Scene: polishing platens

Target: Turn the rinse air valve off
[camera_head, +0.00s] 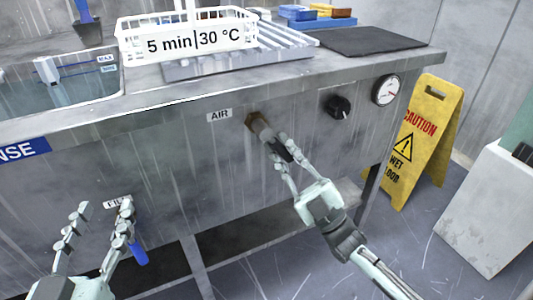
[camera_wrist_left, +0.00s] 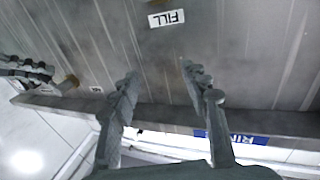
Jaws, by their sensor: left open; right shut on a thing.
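The air valve (camera_head: 258,125) is a brass-coloured fitting on the bench's front panel, just right of the AIR label (camera_head: 219,115). My right gripper (camera_head: 284,153) is shut on the valve's dark handle, and its fingers hide much of it. The left wrist view shows the brass valve (camera_wrist_left: 68,84) upside down at the left, beside my right gripper's fingers (camera_wrist_left: 28,70). My left gripper (camera_head: 103,208) is open and empty in front of the panel near the FILL label (camera_head: 112,203). Its spread fingers also show in the left wrist view (camera_wrist_left: 161,74).
A blue handle (camera_head: 139,254) hangs beside my left gripper. A black knob (camera_head: 338,106) and a gauge (camera_head: 385,90) sit right of the valve. A white basket (camera_head: 187,38) stands on the bench top. A yellow caution sign (camera_head: 425,140) stands on the floor at right.

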